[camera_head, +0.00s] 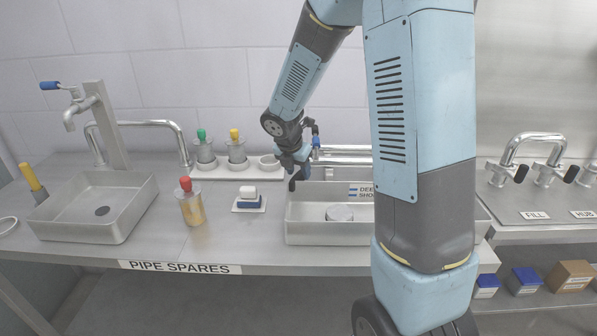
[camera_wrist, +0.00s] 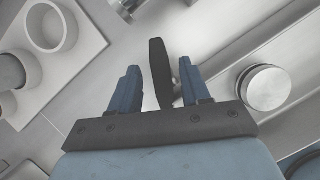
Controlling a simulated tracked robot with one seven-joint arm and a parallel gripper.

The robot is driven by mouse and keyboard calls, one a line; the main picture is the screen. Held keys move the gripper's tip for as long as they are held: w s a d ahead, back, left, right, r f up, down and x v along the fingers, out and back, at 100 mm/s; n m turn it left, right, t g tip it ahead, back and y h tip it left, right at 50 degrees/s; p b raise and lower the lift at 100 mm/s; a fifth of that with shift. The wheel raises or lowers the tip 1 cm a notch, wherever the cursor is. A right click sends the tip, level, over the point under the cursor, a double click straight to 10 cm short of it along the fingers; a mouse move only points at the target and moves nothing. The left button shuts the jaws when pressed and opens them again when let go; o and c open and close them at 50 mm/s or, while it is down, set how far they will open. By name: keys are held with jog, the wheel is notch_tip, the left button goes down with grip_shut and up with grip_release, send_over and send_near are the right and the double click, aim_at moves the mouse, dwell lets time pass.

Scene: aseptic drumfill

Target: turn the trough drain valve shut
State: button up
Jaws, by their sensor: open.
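The metal trough (camera_head: 300,237) is set in the bench in the middle of the head view, partly hidden by my arm. My gripper (camera_head: 299,168) is at its back left corner. In the wrist view my gripper (camera_wrist: 159,68) is open, its two blue fingers apart. A dark flat lever (camera_wrist: 159,75), seemingly the drain valve handle, stands between them, nearer the right finger. I cannot tell whether it touches either finger. The lever's base is mostly hidden. A round metal disc (camera_wrist: 266,88) lies to the right; it also shows inside the trough (camera_head: 339,213).
A white rack (camera_head: 215,172) with cups stands left of my gripper. A red-topped jar (camera_head: 191,204) and a white-and-blue block (camera_head: 249,197) are on the bench. A square sink (camera_head: 90,225) is at left. Taps rise behind the trough.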

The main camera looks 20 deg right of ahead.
jog(key=shift+w+d+f, duration=0.1)
jog(key=shift+f, duration=0.25)
grip_shut()
dwell(0.3)
